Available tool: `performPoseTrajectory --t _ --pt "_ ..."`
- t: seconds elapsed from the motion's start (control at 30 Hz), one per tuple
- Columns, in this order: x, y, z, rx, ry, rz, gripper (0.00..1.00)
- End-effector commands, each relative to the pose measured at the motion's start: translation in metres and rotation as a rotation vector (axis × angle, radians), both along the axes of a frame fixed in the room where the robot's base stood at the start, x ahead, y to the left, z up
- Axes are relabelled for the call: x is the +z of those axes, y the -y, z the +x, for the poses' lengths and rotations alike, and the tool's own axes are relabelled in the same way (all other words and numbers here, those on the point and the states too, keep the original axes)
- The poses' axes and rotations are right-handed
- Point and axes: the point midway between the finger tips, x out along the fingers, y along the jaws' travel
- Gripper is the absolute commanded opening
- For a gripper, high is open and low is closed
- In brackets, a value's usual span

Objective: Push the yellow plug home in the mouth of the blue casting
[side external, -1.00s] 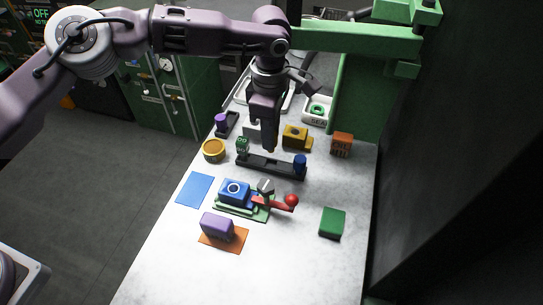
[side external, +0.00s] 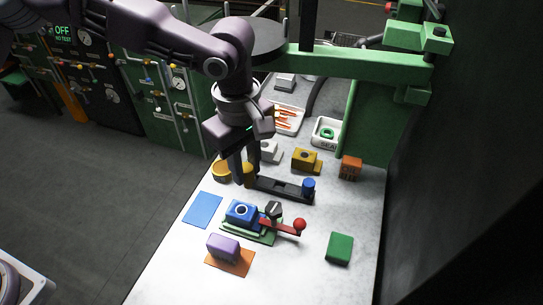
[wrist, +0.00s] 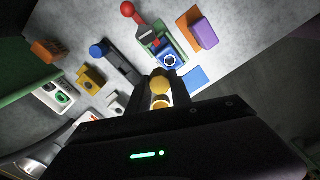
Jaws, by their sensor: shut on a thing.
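The blue casting (side external: 241,211) sits in a green fixture on the table. Its round, pale-rimmed mouth faces up and shows empty; the casting also shows in the wrist view (wrist: 167,60). My gripper (side external: 243,180) points down behind the casting, near the left end of the black rack. It is shut on the yellow plug (wrist: 160,85), whose round end shows between the fingertips in the wrist view. The plug is clear of the casting. The fingers hide most of it in the side view.
A clamp with a red-knobbed lever (side external: 299,225) stands right of the casting. The black rack (side external: 287,188) holds a blue plug (side external: 308,184). A yellow cup (side external: 220,170) is left of my gripper. A purple block (side external: 223,247) and green block (side external: 339,248) lie nearer.

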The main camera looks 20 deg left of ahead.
Motion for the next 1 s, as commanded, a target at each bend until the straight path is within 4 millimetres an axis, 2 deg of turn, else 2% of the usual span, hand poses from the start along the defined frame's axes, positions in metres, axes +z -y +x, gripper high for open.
performPoseTrajectory --t 0.13,0.47,1.0 --pt "0.002 -0.012 -0.017 -0.060 -0.001 0.011 0.00" --pt "0.000 -0.012 -0.018 -0.065 -0.003 0.013 0.00" --pt "-0.053 -0.012 -0.018 -0.063 -0.004 0.014 0.00"
